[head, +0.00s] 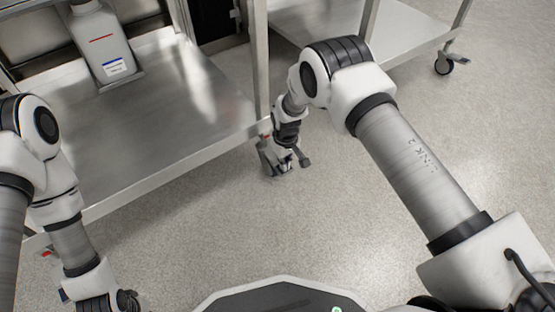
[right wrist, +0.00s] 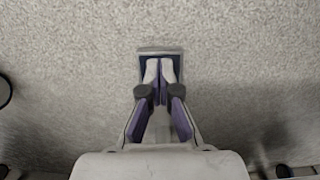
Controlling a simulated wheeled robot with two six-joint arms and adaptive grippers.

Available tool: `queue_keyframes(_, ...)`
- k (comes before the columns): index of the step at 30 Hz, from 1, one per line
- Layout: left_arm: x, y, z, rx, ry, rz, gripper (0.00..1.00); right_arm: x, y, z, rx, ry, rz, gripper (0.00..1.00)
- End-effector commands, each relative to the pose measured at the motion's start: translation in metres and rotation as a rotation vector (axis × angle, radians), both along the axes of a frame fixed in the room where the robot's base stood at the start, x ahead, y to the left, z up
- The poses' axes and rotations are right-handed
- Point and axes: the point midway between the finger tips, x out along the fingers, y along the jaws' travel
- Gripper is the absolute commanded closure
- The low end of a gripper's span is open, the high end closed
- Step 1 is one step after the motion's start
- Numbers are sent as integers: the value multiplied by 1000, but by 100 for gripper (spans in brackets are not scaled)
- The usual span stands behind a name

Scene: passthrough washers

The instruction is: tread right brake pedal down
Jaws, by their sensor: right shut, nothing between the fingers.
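The right brake pedal shows as a small grey plate (right wrist: 160,50) just ahead of and partly beneath my right fingertips in the right wrist view. My right gripper (right wrist: 160,72) is shut and empty, pointing down at the plate. Whether the fingertips touch it I cannot tell. In the head view my right gripper (head: 284,160) is low by the foot of the cart's right front leg, and it hides much of the caster (head: 266,157) there. My left gripper (head: 105,302) is at the lower left, cut by the frame edge; its fingers are not clear.
The steel cart (head: 150,160) has a low shelf, with a white bottle (head: 98,45) bearing a blue label standing at its back. A second steel cart (head: 400,30) on a caster (head: 444,65) stands at the back right. The speckled floor (head: 350,240) between is clear.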

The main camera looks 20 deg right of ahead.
Motion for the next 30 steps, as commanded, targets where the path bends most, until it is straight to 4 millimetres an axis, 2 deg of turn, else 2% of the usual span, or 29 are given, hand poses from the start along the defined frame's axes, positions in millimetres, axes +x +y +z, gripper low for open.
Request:
queue_keyframes(7,5,0,-2,3,-13,-6,100,0,0,-3,0,-1,0,100)
queue_keyframes(12,1,0,27,0,-3,-2,100,0,0,28,0,-1,0,100)
queue_keyframes(22,-2,-1,67,-1,6,-8,100,0,0,75,0,-1,1,100)
queue_keyframes(25,-3,-1,71,-1,7,-10,100,0,0,80,0,-1,1,100)
queue_keyframes(30,-3,-1,68,-1,8,-10,100,0,0,77,0,-1,0,100)
